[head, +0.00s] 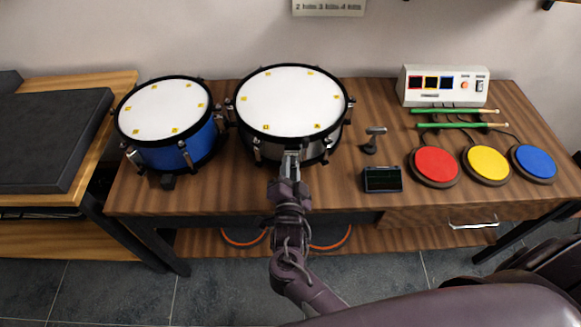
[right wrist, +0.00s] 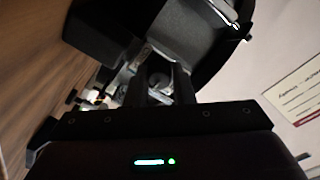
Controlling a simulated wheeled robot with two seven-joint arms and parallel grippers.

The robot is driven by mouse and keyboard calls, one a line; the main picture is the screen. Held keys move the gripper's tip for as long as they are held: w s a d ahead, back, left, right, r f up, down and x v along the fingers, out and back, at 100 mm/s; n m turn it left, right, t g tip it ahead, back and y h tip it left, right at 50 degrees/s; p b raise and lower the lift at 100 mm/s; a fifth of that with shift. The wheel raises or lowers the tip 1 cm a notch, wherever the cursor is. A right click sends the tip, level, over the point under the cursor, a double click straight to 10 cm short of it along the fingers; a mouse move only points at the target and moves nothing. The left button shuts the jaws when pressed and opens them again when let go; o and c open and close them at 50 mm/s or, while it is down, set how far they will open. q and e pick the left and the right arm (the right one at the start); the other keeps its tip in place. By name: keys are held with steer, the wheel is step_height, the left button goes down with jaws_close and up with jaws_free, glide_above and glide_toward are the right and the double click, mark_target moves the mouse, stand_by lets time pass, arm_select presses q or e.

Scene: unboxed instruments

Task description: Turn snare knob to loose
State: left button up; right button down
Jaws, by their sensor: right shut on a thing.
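The snare drum (head: 290,100), with a white head, black hoop and metallic shell, stands on the wooden table. My right gripper (head: 290,160) reaches up to the front of its shell from below. In the right wrist view the gripper (right wrist: 160,88) is shut on a small dark round knob (right wrist: 158,80) beside the drum's black hoop and metal fittings. The knob is mostly hidden in the head view by my gripper, and its turn position cannot be read. My left gripper is not in view.
A blue drum (head: 168,125) stands close on the left. A small dark device (head: 382,179), a little metal stand (head: 372,140), red, yellow and blue pads (head: 435,165), green sticks (head: 460,125) and a white control box (head: 443,86) are to the right.

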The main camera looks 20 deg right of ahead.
steer(key=n+p, duration=0.1)
steer(key=n, duration=0.3)
steer(key=shift+n+p, duration=0.4)
steer(key=n+p, duration=0.1)
steer(key=n, duration=0.3)
steer(key=shift+n+p, duration=0.3)
steer(key=shift+p, duration=0.1)
steer(key=n+p, duration=0.1)
steer(key=n, duration=0.2)
steer(key=shift+n+t, duration=0.4)
steer(key=shift+d+n+y+p, duration=0.1)
steer(key=shift+n+y+p, duration=0.2)
steer(key=shift+n+p, duration=1.45)
steer(key=shift+n+b, duration=0.7)
steer(key=shift+n, duration=0.15)
steer(key=c, duration=1.2)
jaws_free()
steer(key=shift+c, duration=0.2)
steer(key=shift+f, duration=0.1)
